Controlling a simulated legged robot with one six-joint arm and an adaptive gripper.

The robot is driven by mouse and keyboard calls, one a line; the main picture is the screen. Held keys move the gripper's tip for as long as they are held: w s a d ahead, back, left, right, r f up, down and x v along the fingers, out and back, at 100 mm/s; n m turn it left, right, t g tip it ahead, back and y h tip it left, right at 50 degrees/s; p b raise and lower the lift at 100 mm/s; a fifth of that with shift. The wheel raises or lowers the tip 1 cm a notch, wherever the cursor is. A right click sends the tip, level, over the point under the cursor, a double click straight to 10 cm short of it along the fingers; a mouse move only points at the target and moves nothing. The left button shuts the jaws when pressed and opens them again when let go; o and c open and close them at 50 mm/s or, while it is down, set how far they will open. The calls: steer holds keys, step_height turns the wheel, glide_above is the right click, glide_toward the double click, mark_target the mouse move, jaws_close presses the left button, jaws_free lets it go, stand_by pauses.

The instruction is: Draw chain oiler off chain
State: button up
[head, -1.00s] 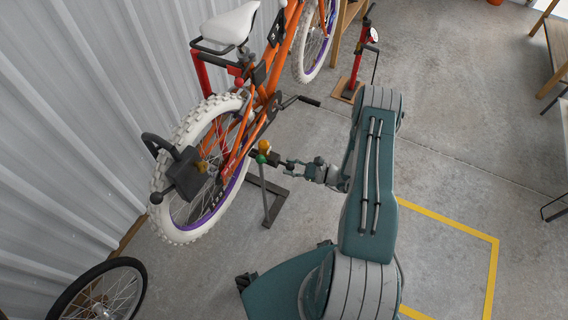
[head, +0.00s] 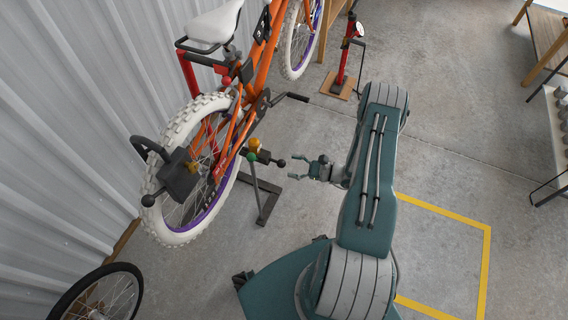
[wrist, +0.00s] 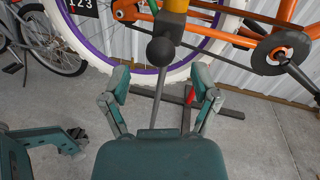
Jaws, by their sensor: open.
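The chain oiler (head: 263,155) has an orange-yellow top, a dark body and a black ball knob sticking out to the right. It sits at the orange bike's (head: 231,120) rear chain area; the contact with the chain is too small to make out. In the wrist view the oiler's ball knob (wrist: 160,51) is ahead of the fingers, near the middle. My gripper (head: 296,167) is open and empty, just right of the knob and apart from it.
A thin grey rod (head: 257,190) rises from a dark floor stand (head: 268,204) below the oiler. A dark stand clamp (head: 178,178) is at the rear wheel. A red pump (head: 346,55) stands behind. The corrugated wall is left; open concrete lies right.

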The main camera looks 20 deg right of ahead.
steer(key=v, duration=0.8)
steer(key=shift+d+f, duration=0.1)
steer(key=shift+d, duration=0.05)
steer(key=a+r+n+g+h, duration=0.1)
steer(key=a+r+n+g, duration=0.25)
steer(key=r, duration=0.45)
steer(key=w+a+r+n+g+h, duration=0.1)
steer(key=a+r+n+g, duration=0.3)
steer(key=r, duration=0.4)
steer(key=a+r+n+g+h, duration=0.25)
steer(key=r+n+g, duration=0.2)
steer(key=r, duration=0.35)
steer(key=s+a+r+n+t+h, duration=0.3)
steer(key=s+a+r+n+h, duration=0.1)
steer(key=s+r, duration=0.3)
steer(key=s+a+r+n+t+h, duration=0.3)
steer(key=s+r+n, duration=0.4)
steer(key=r, duration=0.5)
steer(key=a+h, duration=0.1)
steer(key=h, duration=0.1)
steer(key=shift+t+h, duration=0.3)
steer(key=shift+h, duration=0.05)
steer(key=shift+r, duration=0.15)
steer(key=shift+c, duration=0.3)
